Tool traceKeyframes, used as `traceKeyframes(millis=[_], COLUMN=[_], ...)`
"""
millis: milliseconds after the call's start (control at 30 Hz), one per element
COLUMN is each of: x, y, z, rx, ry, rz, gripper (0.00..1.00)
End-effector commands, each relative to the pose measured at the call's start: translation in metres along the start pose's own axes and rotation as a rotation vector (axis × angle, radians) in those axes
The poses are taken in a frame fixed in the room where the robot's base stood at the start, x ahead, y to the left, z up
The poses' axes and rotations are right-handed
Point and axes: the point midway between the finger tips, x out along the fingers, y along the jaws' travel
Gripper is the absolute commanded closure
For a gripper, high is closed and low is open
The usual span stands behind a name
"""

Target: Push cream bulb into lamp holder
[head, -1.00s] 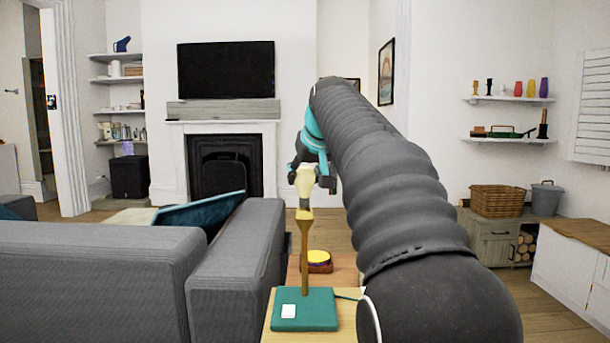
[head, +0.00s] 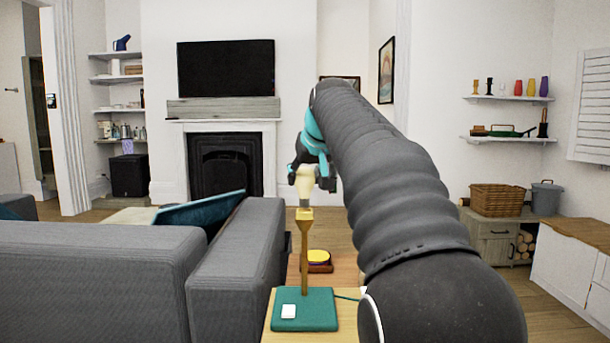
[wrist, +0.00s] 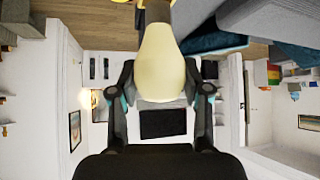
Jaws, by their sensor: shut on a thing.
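The cream bulb (head: 305,182) is upright in the head view, with its metal base pointing down. The brass lamp holder (head: 304,222) stands directly below it on a post rising from a green base (head: 318,310). The bulb's base meets the holder's top in the picture; some grey metal shows above the rim, and I cannot tell how deep it sits. My gripper (head: 311,176) is shut on the bulb's glass.
The lamp stands on a wooden table (head: 268,335). A grey sofa (head: 235,260) is close on the left. A cord leaves the lamp base toward my arm. A fireplace (head: 225,165) is far behind.

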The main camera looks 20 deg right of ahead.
Motion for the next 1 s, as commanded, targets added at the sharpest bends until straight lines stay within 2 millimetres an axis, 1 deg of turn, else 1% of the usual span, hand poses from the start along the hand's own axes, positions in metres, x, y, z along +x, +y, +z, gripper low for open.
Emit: traceKeyframes(millis=[1000], x=[0.0094], y=[0.0], z=[0.0097], rx=[0.0], ry=[0.001], rz=[0.0], gripper=[0.87])
